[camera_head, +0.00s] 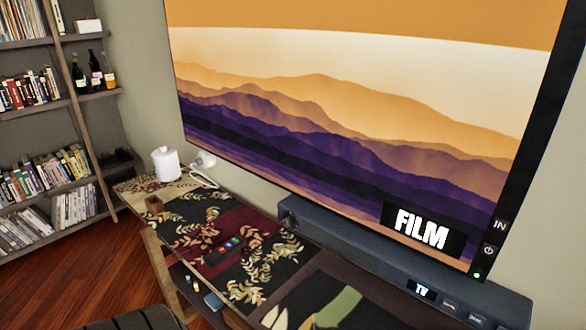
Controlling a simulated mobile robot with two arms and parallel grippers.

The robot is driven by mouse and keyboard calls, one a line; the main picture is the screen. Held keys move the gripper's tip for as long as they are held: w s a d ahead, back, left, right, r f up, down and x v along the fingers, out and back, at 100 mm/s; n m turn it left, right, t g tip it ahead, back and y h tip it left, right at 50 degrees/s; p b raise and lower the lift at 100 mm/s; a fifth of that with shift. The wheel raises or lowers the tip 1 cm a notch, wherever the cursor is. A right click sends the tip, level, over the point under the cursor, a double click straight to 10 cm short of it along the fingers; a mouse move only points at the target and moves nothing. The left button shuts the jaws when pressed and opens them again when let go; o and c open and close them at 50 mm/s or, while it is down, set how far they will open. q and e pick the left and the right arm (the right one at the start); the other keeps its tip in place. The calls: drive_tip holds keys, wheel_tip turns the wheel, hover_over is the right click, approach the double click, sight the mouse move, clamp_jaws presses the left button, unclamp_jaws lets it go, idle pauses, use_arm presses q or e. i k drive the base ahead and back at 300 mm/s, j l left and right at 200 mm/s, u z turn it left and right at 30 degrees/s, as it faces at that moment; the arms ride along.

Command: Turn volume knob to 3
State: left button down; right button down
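A dark blue-grey soundbar (350,249) stands below the big screen, on the cabinet at the right. A small round shape (286,214) at the soundbar's left end may be a knob. It is too small to read any number or setting. Neither of my grippers is in view.
A large screen (350,110) shows mountains and a "FILM" label. The patterned cabinet top (180,222) holds a white canister (166,164), a white handset (203,177) and a dark remote (222,250). A bookshelf (75,102) stands at the left. Wooden floor (50,285) shows lower left.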

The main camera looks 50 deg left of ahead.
sight(288, 221)
drive_tip(key=u, duration=1.6)
drive_tip(key=i+j+z, duration=0.1)
drive_tip(key=j+z, duration=0.45)
drive_tip(key=z, duration=0.2)
drive_tip(key=i+j+z, duration=0.1)
drive_tip(key=j+z, duration=0.3)
